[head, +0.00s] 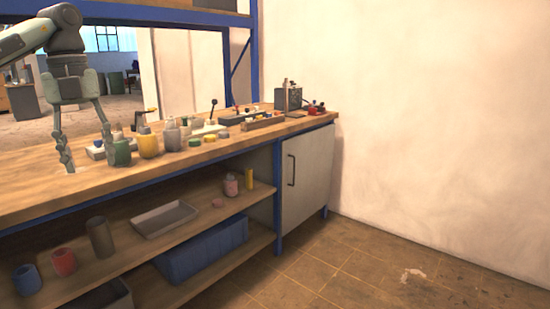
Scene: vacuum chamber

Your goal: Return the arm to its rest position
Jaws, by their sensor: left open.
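My left arm comes in from the upper left in the head view. My left gripper (86,145) points down over the left part of the wooden workbench (110,181). Its two fingers are spread apart with nothing between them. A green container (120,152) stands just right of the fingers; I cannot tell whether a fingertip touches it. My right gripper is not in view.
A yellow container (148,146), a grey bottle (172,136) and several small items stand along the bench. Below are shelves with a grey tray (165,219), a blue bin (203,256) and cups. A grey cabinet (305,175) closes the right end.

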